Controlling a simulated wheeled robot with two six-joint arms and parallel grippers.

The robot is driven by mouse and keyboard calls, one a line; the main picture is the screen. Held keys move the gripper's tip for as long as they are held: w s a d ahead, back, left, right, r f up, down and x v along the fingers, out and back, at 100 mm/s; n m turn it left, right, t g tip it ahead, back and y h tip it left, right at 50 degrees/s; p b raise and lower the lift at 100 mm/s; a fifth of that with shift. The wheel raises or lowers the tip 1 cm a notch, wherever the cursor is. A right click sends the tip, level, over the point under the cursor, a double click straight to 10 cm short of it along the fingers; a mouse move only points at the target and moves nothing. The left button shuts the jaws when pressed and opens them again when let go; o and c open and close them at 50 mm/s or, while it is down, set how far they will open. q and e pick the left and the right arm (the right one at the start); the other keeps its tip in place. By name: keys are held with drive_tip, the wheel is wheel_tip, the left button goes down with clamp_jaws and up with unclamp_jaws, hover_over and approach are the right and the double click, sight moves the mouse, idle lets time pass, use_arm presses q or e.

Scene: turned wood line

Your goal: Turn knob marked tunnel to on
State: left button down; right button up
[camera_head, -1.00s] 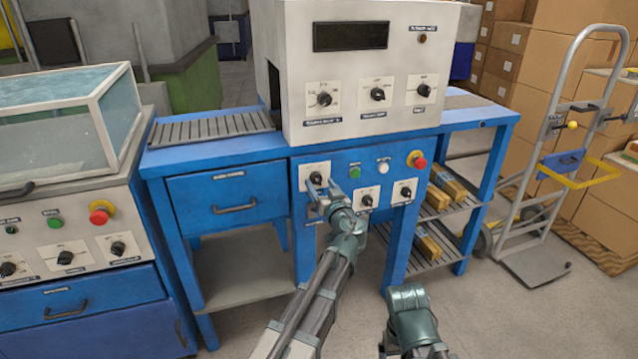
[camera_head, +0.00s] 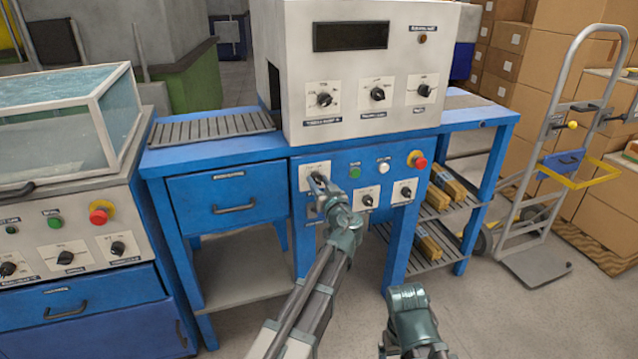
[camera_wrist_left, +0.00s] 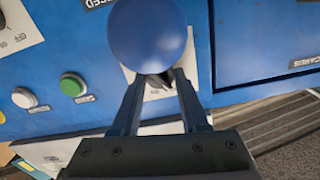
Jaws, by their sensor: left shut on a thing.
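My left gripper (camera_head: 322,188) is at the leftmost knob (camera_head: 316,178) on the blue front panel, which sits on a white plate. In the left wrist view the two dark fingers (camera_wrist_left: 160,80) are closed on the dark knob (camera_wrist_left: 153,84). A round blue shape (camera_wrist_left: 148,32) covers part of the plate there. The gripper hides most of the knob in the head view, so its pointer direction cannot be told. The lettering on its plate is too small to read. My right arm shows at the bottom, but its gripper is out of view.
Two more knobs (camera_head: 367,200) (camera_head: 405,191), a green button (camera_head: 355,172), a white button (camera_head: 383,167) and a red stop button (camera_head: 417,161) are on the same panel. A drawer (camera_head: 230,200) is left of it. A hand truck (camera_head: 550,170) stands right.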

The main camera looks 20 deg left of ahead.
use_arm(q)
drive_tip(key=shift+m, duration=0.3)
drive_tip(key=m, duration=0.5)
drive_tip(key=shift+m, duration=0.3)
drive_tip(key=m, duration=0.5)
drive_tip(key=shift+m, duration=0.4)
drive_tip(key=shift+c, duration=2.1)
unclamp_jaws()
drive_tip(key=shift+d, duration=0.1)
drive_tip(key=v, duration=1.3)
drive_tip(key=shift+s+d, duration=0.25)
drive_tip(key=shift+s, duration=0.1)
